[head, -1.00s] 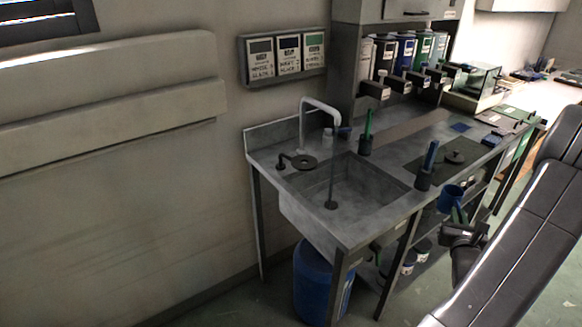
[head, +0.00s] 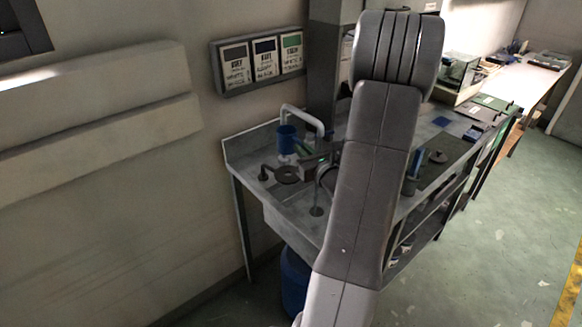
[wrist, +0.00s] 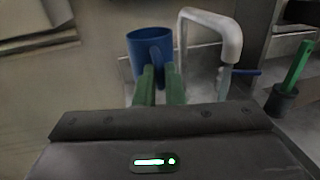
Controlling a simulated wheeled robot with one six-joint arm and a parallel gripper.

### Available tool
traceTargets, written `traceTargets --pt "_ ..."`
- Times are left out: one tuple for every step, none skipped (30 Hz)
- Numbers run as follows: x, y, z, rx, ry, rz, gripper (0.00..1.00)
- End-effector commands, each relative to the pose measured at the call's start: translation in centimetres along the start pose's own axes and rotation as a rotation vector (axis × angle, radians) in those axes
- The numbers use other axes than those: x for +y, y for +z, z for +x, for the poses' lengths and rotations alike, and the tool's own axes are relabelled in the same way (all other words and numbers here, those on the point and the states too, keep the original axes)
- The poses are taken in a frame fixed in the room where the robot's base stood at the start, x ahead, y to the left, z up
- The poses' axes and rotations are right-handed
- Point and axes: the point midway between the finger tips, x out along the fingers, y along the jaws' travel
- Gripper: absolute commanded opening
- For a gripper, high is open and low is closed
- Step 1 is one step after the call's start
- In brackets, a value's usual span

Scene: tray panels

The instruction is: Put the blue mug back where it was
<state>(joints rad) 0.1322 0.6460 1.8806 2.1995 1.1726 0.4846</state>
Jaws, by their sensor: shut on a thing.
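The blue mug (head: 287,138) is held in the air above the back left of the sink counter, left of the tap. It looks upright. In the wrist view the mug (wrist: 143,58) shows at the top centre, its handle towards me. My gripper (wrist: 160,74) has green fingers shut on the handle. In the head view the gripper (head: 303,148) is just right of the mug, partly hidden by my arm.
The pale tap (head: 302,112) arches close to the mug; in the wrist view the tap (wrist: 228,40) stands to its right. A green-handled tool in a dark holder (wrist: 285,90) stands further right. Three labelled panels (head: 263,60) hang on the wall. My arm hides much of the counter.

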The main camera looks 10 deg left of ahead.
Motion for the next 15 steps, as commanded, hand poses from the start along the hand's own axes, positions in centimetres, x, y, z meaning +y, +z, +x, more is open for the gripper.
traceTargets --pt "0.0 -1.0 0.0 0.004 -0.001 0.007 0.0" --pt "-0.1 -1.5 0.0 0.004 -0.002 0.006 0.0" --pt "-0.1 -2.1 0.0 0.003 -0.002 0.007 0.0" --pt "-0.1 -2.5 0.0 0.003 -0.002 0.006 0.0" --pt "-0.1 -2.9 0.0 0.004 -0.002 0.006 0.0" --pt "0.0 -3.3 0.0 0.003 -0.002 0.005 0.0" --pt "0.0 -3.7 0.0 0.002 -0.002 0.004 0.0" --pt "0.0 -4.0 0.0 0.002 -0.002 0.005 0.0" --pt "0.0 -4.2 0.0 0.002 -0.003 0.004 0.0" --pt "-0.1 -4.4 0.0 0.002 -0.003 0.003 0.0" --pt "-0.1 -4.5 0.0 0.001 -0.003 0.002 0.0" --pt "-0.1 -4.7 0.0 0.0 -0.003 0.002 0.0" --pt "-0.1 -4.8 0.0 0.0 -0.003 0.002 0.0" --pt "-0.1 -4.9 0.0 0.0 -0.003 0.002 0.0" --pt "-0.1 -5.2 0.0 0.0 -0.003 0.003 0.0"
